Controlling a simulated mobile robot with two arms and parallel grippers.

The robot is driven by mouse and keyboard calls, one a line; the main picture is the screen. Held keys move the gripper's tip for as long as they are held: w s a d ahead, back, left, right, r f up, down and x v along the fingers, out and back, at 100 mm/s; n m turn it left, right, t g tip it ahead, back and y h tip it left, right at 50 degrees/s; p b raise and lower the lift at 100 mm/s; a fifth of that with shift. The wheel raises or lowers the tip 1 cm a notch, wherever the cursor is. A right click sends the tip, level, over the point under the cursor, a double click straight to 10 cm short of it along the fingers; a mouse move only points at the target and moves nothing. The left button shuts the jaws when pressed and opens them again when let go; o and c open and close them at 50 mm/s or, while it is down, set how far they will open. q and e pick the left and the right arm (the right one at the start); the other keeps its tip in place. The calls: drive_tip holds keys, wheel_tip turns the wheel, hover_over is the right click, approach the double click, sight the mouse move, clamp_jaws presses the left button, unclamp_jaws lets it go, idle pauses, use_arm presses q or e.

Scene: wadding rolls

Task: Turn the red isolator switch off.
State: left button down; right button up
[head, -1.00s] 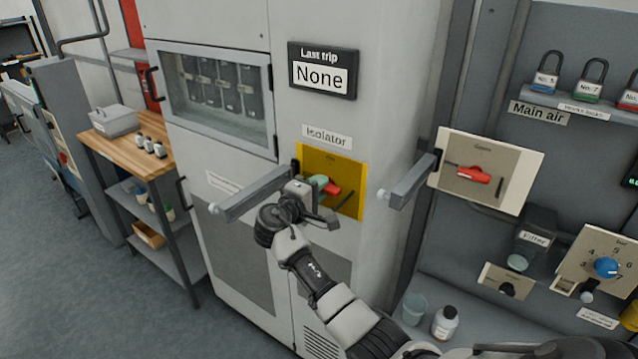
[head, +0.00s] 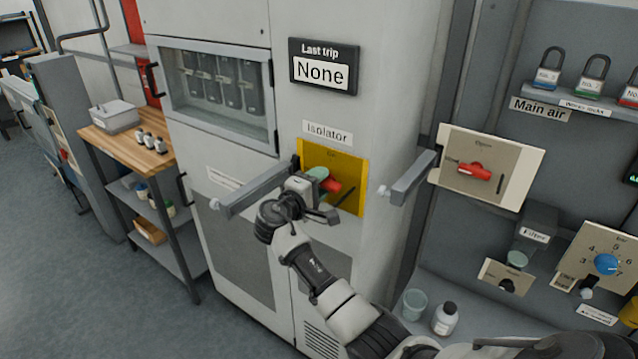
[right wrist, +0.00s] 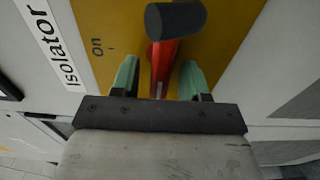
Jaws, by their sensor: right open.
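The red isolator switch handle (head: 331,184) sits on a yellow plate (head: 347,168) under the "Isolator" label on the grey cabinet. In the right wrist view the red handle (right wrist: 163,68) has a dark grey round part at its top end, and "On" is printed on the plate beside it. My right gripper (head: 322,184) is at the plate. Its green fingertips (right wrist: 157,80) stand apart on either side of the red handle, with gaps showing. The gripper partly hides the handle in the head view. My left gripper is not in view.
A grey bar with a pale knob (head: 250,190) juts out left of the plate, and another bar (head: 410,178) juts out to its right. A panel with a similar red handle (head: 474,171) labelled "Open" is farther right. A "Last trip" sign (head: 323,68) reads None.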

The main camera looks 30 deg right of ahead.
drive_tip(key=b+v, duration=0.3)
drive_tip(key=v, duration=0.7)
drive_tip(key=shift+s+a, duration=0.15)
drive_tip(key=shift+a, duration=0.2)
drive_tip(key=shift+f, duration=0.15)
